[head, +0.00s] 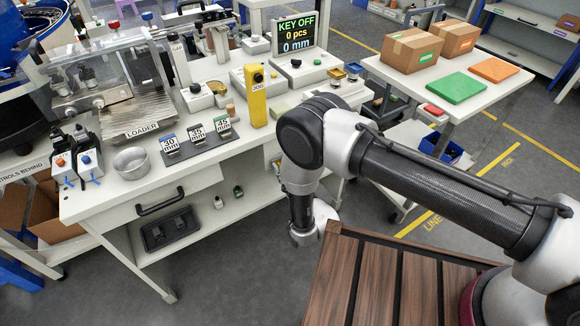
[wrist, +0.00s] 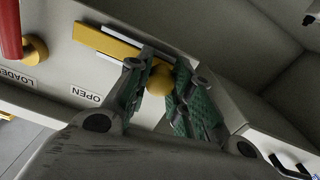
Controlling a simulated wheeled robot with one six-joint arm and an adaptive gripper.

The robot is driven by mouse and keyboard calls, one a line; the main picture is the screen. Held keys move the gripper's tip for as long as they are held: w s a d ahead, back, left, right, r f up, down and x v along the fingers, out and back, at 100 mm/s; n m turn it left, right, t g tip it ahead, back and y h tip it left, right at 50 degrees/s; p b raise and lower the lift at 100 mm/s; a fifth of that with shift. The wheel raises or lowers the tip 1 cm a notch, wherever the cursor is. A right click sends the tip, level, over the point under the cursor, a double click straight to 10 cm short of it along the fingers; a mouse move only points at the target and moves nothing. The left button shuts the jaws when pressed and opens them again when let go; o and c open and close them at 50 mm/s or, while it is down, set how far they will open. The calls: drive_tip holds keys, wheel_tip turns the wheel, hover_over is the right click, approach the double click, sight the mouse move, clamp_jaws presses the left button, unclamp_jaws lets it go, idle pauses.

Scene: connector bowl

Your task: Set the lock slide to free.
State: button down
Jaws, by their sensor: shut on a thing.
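In the wrist view, a yellow bar (wrist: 105,40) on a pale strip, likely the lock slide, lies on a light panel. A round yellow knob (wrist: 160,79) sits at its right end. My gripper (wrist: 163,90) has its green-padded fingers on both sides of the knob and is shut on it. The fingers hide part of the slide's right end. No label reading free is visible. In the head view my arm's wrist hangs in front of the bench, and the fingers and slide are hidden.
In the wrist view, a red handle with a brass-coloured base (wrist: 35,48) is left of the slide, near an OPEN label (wrist: 86,95) and a partly visible LOADE label. In the head view, the white bench (head: 100,205) holds a loader, display and several size blocks.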

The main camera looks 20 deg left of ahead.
drive_tip(key=shift+s+a, duration=0.2)
drive_tip(key=shift+s, duration=0.05)
drive_tip(key=c, duration=1.2)
unclamp_jaws()
drive_tip(key=shift+s, duration=0.1)
wheel_tip(320, 180, up, 10)
drive_tip(key=shift+r, duration=0.1)
